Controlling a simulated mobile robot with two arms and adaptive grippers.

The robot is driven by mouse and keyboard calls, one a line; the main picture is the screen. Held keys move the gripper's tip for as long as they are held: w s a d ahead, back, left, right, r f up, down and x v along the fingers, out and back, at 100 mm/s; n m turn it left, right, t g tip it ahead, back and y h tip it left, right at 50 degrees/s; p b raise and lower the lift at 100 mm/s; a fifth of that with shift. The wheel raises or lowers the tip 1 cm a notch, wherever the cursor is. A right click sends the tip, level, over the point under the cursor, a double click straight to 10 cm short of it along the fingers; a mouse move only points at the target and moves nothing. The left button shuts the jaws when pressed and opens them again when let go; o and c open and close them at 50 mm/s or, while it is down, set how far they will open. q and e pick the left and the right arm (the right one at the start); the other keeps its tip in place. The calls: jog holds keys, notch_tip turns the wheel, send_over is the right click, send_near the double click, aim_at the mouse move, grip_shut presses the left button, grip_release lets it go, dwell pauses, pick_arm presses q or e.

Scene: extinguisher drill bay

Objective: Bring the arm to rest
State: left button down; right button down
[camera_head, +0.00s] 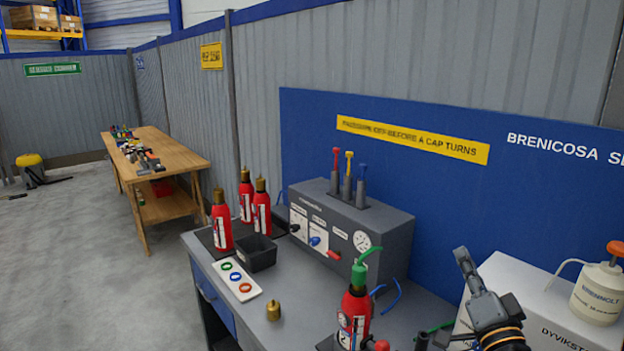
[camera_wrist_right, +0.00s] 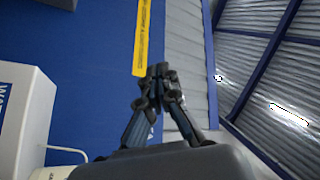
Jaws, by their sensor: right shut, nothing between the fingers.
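My right gripper (camera_head: 462,256) is at the right of the head view, raised above the bench in front of the blue back panel. Its fingers are together with nothing between them. The right wrist view shows the same closed fingertips (camera_wrist_right: 158,70) against the blue panel and the yellow sign strip. A red extinguisher with a green fitting on top (camera_head: 355,308) stands to the left of the gripper and apart from it. My left gripper is not in view.
The grey bench (camera_head: 300,290) holds a test unit (camera_head: 345,222), several red extinguishers, a black bin (camera_head: 258,256), a ring card (camera_head: 237,281) and a brass cap (camera_head: 273,310). A white box (camera_head: 520,290) with a spray bottle (camera_head: 600,290) is close to my right arm.

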jog(key=s+a+f+n+g+y, duration=0.1)
jog(key=s+a+f+n+g, duration=0.25)
jog(key=f, duration=0.45)
jog(key=s+a+f+n+g, duration=0.2)
jog(key=s+f+g, duration=0.15)
jog(key=f, duration=0.35)
jog(key=s+a+f+n+g+y, duration=0.1)
jog(key=s+a+f+n+g, duration=0.15)
jog(key=s+f, duration=0.4)
jog(key=s+f+n+g+h, duration=0.15)
jog(key=s+f+g, duration=0.35)
jog(key=s, duration=0.5)
jog(key=s+f+n+g+h, duration=0.1)
jog(key=s+f+n+g, duration=0.15)
jog(key=s+f, duration=0.6)
notch_tip(320, 180, down, 30)
jog(key=s+g+b, duration=0.2)
jog(key=s+b, duration=0.1)
jog(key=b, duration=0.1)
jog(key=s+d+f+b, duration=0.1)
jog(key=s+f, duration=0.7)
jog(key=f, duration=0.1)
jog(key=s+d+f+g+b, duration=0.1)
jog(key=s+d+f+b, duration=0.1)
jog(key=s+f, duration=0.6)
jog(key=shift+d+f+b, duration=0.25)
jog(key=shift+f+b, duration=0.05)
jog(key=shift+f, duration=0.35)
